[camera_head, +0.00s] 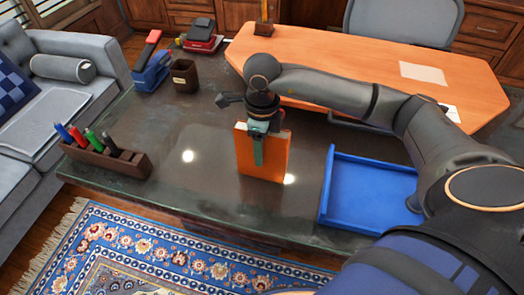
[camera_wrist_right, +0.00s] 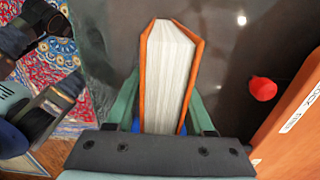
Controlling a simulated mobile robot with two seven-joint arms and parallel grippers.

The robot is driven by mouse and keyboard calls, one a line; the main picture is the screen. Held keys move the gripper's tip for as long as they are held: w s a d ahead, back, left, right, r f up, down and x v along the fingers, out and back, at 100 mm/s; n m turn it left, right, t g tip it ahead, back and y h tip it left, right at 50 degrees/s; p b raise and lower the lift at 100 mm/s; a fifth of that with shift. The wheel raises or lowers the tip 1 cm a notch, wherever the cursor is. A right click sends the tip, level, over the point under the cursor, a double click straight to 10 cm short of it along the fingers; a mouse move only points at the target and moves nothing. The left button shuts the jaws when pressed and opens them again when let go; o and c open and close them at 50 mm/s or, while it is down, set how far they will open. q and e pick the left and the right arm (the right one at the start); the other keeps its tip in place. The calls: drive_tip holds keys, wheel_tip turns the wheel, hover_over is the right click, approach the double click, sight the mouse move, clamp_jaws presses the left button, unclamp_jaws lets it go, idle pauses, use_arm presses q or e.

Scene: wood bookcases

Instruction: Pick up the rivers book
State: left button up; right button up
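An orange book (camera_head: 278,157) stands upright on or just above the dark desk; contact with the desktop is unclear. I cannot read a title on it. My right gripper (camera_head: 258,150) reaches down over its top edge, with one finger in front of the cover. In the right wrist view the book (camera_wrist_right: 170,75) has its white page edges towards the camera. The green fingers of the right gripper (camera_wrist_right: 165,105) flank both covers; their tips are hidden and firm contact cannot be told. My left gripper is not seen in the head view.
A blue tray (camera_head: 326,190) lies right of the book. An orange desk (camera_head: 330,55) adjoins behind. The dark desktop (camera_head: 200,130) left of the book is clear.

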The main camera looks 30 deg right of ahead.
clamp_jaws()
drive_tip(key=shift+r, duration=0.1)
idle(1.0)
